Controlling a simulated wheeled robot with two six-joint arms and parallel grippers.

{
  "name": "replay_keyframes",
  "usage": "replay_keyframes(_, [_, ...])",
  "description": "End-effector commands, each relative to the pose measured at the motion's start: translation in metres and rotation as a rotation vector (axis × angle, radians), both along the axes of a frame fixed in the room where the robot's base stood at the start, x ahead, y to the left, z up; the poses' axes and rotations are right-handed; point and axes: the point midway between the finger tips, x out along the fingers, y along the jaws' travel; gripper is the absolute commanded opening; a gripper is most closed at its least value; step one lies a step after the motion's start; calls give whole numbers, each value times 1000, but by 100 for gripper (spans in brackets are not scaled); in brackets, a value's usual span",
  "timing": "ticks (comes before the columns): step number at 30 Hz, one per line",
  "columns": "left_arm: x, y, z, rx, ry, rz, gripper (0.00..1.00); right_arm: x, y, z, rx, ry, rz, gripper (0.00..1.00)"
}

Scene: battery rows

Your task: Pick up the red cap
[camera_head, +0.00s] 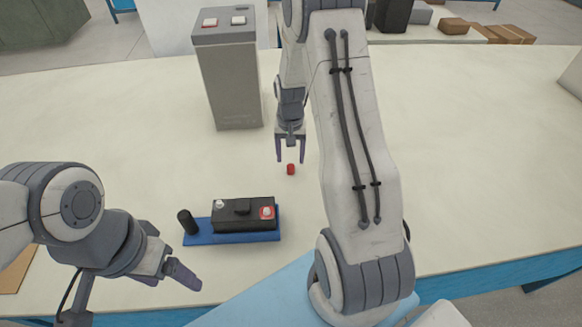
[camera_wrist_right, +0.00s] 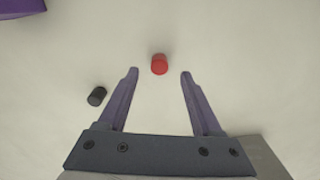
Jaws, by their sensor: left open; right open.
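In the right wrist view the red cap (camera_wrist_right: 159,64) shows just beyond the gap between the two fingertips (camera_wrist_right: 159,74), with nothing held. How high the fingertips are above the table is hard to tell. My left gripper (camera_head: 178,272) is open and empty at the lower left, in front of the battery tray.
A black battery (camera_head: 243,216) sits on a blue tray (camera_head: 205,238) beside an upright black cylinder (camera_head: 187,221). A grey box (camera_head: 231,90) stands behind. A small black cap (camera_wrist_right: 97,96) lies beside a right finger. A purple shape (camera_wrist_right: 20,8) is cut off.

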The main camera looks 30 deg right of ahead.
Motion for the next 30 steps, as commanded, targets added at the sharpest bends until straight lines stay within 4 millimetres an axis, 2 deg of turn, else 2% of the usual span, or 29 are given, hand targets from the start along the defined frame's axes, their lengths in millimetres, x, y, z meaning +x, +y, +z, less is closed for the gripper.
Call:
replay_keyframes(3, [0, 0, 6, 0, 0, 0, 76, -2, -1, -19, 2, 5, 0, 66])
replay_keyframes(6, [0, 0, 7, 0, 0, 0, 76, -1, -1, -29, 1, 3, 0, 66])
replay_keyframes(14, [0, 0, 6, 0, 0, 0, 76, 0, -1, -33, 0, 0, 0, 66])
replay_keyframes(15, [0, 0, 6, 0, 0, 0, 76, 0, -1, -33, 0, 0, 0, 59])
replay_keyframes(17, [0, 0, 6, 0, 0, 0, 76, 0, -1, -33, 0, 0, 0, 36])
replay_keyframes(18, [0, 0, 6, 0, 0, 0, 76, -1, -1, -33, 0, 0, 0, 21])
replay_keyframes(20, [0, 0, 6, 0, 0, 0, 76, -1, -1, -33, 0, 0, 0, 0])
replay_keyframes(30, [0, 0, 6, 0, 0, 0, 76, 0, -1, -31, -1, -1, 0, 0])
